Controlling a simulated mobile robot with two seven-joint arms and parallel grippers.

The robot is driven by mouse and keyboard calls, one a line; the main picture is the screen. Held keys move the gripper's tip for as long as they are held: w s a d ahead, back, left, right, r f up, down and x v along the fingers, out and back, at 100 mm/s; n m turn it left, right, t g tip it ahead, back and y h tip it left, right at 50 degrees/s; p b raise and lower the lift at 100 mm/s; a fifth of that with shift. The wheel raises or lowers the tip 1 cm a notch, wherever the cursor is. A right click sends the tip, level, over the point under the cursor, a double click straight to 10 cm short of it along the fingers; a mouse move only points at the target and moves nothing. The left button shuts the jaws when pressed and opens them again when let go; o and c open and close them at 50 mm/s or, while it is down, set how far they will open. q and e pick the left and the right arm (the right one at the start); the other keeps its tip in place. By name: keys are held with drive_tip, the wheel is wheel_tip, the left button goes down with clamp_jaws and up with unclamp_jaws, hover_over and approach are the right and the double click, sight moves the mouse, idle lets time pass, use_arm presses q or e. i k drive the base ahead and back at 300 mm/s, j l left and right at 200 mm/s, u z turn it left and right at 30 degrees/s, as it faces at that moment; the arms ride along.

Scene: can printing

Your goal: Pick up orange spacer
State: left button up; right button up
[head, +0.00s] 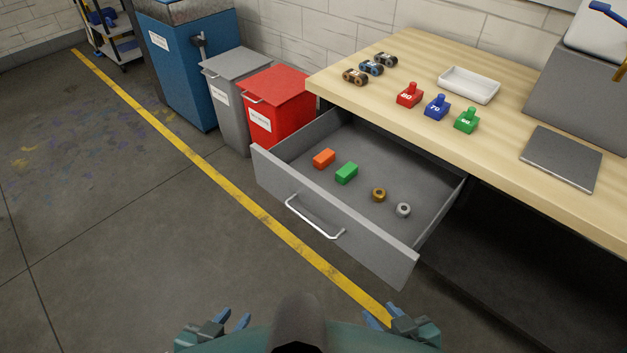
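An orange block-shaped spacer (324,159) lies in the open grey drawer (335,208), near its left side. A green block (346,173) lies just to its right. My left gripper (236,316) is at the bottom of the head view, with its two blue fingers apart and nothing between them. My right gripper (375,315) is also at the bottom, its blue fingertips apart and empty. Both grippers are well short of the drawer and touch nothing.
A brass ring (379,194) and a silver nut-like ring (403,210) lie further right in the drawer. The wooden table (420,60) holds red, blue and green stamps, a white tray (469,85) and a grey plate (560,158). Red (277,105) and grey bins stand left.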

sight(324, 158)
drive_tip(key=z, duration=2.35)
drive_tip(key=k+j+z, duration=0.15)
drive_tip(key=j+z, duration=0.3)
drive_tip(key=k+j+z, duration=0.2)
drive_tip(key=z, duration=0.2)
drive_tip(key=k+j, duration=0.45)
drive_tip(key=j, duration=0.15)
drive_tip(key=k+j, duration=0.45)
drive_tip(key=j, duration=0.15)
drive_tip(key=k+j, duration=0.45)
drive_tip(key=j, duration=0.15)
